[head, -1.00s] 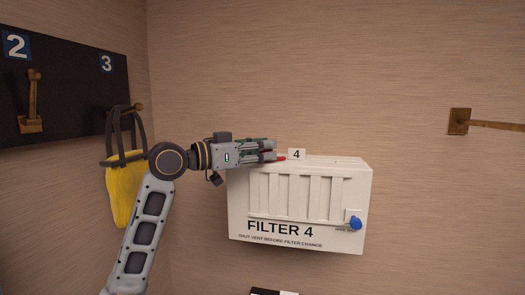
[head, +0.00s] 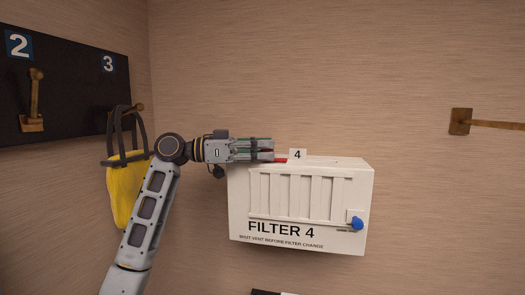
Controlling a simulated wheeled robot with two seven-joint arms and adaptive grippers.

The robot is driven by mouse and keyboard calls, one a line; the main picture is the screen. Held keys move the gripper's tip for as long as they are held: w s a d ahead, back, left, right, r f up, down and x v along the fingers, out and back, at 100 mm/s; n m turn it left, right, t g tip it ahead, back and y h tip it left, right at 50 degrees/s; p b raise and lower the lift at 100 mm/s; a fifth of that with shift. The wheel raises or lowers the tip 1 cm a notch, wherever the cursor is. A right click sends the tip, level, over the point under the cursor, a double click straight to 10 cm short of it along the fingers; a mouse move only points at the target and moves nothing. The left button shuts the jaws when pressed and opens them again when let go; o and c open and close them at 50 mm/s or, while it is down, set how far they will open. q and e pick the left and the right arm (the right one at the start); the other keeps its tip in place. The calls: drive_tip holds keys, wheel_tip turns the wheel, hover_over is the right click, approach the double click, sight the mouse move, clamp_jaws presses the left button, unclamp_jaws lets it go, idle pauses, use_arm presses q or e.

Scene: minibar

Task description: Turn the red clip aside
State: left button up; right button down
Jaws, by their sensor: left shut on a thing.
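My left gripper (head: 268,150) reaches in from the left above the box's top edge. Its fingers are shut on the red clip, and they hide most of it. The box front has vertical slats, the words "FILTER 4" and a blue knob (head: 357,223) at the lower right. My right gripper is not in view.
A yellow bag (head: 125,190) with dark straps hangs from a hook at the left, behind my left arm. A dark board (head: 60,90) with hooks numbered 2 and 3 is on the left wall. A brass bar (head: 490,124) sticks out at the right. The wall above the box is clear.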

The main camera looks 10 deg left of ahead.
use_arm(q)
drive_tip(key=shift+m+g, duration=0.4)
drive_tip(key=shift+g, duration=0.2)
drive_tip(key=o, duration=1)
drive_tip(key=shift+r, duration=0.15)
drive_tip(key=shift+r, duration=4.8)
drive_tip(key=shift+w, duration=0.1)
